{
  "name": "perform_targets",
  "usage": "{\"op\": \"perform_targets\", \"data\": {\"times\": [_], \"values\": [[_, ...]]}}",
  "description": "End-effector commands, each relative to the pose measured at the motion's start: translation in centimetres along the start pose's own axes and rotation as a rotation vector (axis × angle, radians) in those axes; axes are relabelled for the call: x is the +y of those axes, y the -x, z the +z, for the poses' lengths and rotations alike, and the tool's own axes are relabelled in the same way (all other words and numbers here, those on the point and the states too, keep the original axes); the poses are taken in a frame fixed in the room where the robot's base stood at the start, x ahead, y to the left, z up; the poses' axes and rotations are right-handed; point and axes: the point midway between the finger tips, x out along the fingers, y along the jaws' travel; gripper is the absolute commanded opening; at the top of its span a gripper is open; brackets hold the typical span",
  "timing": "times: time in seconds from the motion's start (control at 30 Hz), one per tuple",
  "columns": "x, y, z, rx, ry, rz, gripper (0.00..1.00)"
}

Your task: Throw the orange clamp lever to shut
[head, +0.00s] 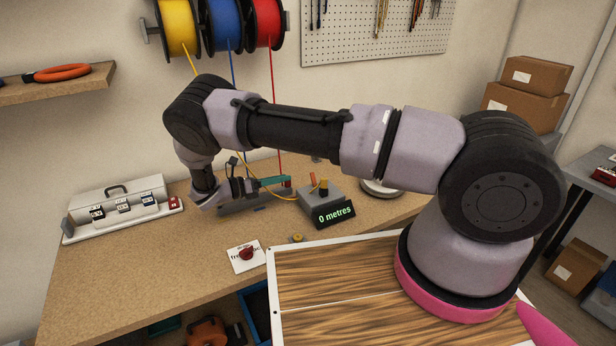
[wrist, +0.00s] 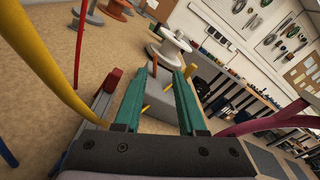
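The orange clamp lever (head: 312,179) stands upright on top of the grey measuring box (head: 318,200) on the workbench, beside a dark and yellow round part. My gripper (head: 280,181) is to its left, low over the bench, its teal fingers pointing towards the box. In the wrist view my gripper (wrist: 165,75) shows its fingers apart, with the grey box (wrist: 160,108) seen between and beyond them. A small orange-red upright piece behind the left fingertip may be the lever; I cannot tell. Nothing is clearly held.
A grey rail with a red end block (wrist: 112,80) lies beside the fingers. A yellow cable (wrist: 45,65) runs close to my gripper. The "0 metres" display (head: 334,215) fronts the box. The left bench front is clear.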

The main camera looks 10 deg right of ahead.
Motion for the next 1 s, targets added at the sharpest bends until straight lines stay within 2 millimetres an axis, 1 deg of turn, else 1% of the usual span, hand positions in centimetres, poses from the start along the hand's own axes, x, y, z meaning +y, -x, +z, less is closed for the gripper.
{"op": "perform_targets", "data": {"times": [0.03, 0.1, 0.2, 0.27, 0.37, 0.47, 0.6, 0.73, 0.9, 1.0], "values": [[0.3, 0.3, -0.7, -0.032, 0.019, 0.008, 0.40], [0.5, 0.5, -1.3, -0.059, 0.037, 0.014, 0.40], [0.7, 0.5, -1.7, -0.078, 0.050, 0.018, 0.40], [0.7, 0.2, -1.7, -0.080, 0.053, 0.017, 0.40], [0.7, -0.9, -1.6, -0.078, 0.052, 0.014, 0.40], [0.7, -2.7, -1.4, -0.077, 0.053, 0.014, 0.40], [0.7, -5.5, -1.3, -0.076, 0.053, 0.014, 0.40], [0.8, -7.7, -1.1, -0.076, 0.053, 0.015, 0.40], [0.8, -9.6, -0.9, -0.076, 0.052, 0.017, 0.40], [0.9, -10.0, -0.9, -0.077, 0.050, 0.018, 0.40]]}}
